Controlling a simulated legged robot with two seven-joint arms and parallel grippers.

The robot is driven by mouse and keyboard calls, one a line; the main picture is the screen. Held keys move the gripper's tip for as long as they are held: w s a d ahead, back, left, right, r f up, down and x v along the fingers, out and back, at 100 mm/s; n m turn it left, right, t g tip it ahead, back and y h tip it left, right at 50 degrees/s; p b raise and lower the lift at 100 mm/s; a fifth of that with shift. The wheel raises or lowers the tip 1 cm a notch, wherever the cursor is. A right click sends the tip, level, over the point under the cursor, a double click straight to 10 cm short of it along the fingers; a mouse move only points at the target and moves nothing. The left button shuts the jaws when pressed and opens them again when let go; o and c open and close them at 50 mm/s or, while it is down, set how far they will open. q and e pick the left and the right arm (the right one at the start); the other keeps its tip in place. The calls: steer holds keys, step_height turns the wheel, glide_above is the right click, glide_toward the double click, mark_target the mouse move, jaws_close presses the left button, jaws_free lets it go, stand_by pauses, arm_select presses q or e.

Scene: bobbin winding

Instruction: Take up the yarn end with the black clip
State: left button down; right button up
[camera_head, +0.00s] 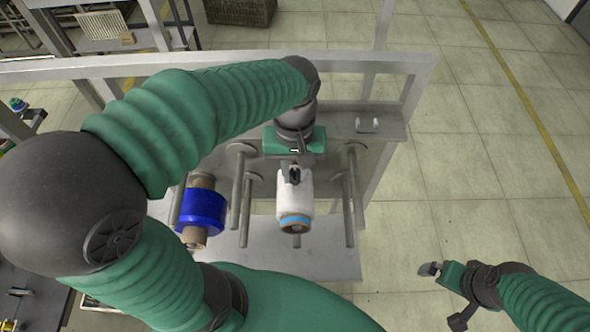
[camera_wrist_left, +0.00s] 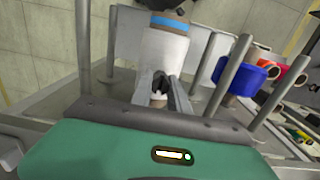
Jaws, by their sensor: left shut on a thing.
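A white yarn bobbin (camera_head: 295,205) with a light blue band and brown core end sits on the rack in the head view. It also shows in the left wrist view (camera_wrist_left: 165,55). My left gripper (camera_head: 292,168) is over the near-wall end of this bobbin. In the left wrist view its fingers (camera_wrist_left: 162,92) are closed on a small black clip (camera_wrist_left: 160,82), which lies in front of the white yarn. The yarn end itself is too fine to make out. My right gripper (camera_head: 445,293) is at the lower right with its fingers spread, empty, over the floor.
A blue bobbin (camera_head: 203,209) sits left of the white one. Several upright grey pegs (camera_head: 348,205) stand around the bobbins on the grey rack (camera_head: 325,262). A small white hook-like fitting (camera_head: 367,124) is on the beam to the right. The floor at right is clear.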

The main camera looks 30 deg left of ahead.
arm_select(q)
steer(key=shift+r+p, duration=3.05)
steer(key=shift+r, duration=0.05)
steer(key=shift+f, duration=0.1)
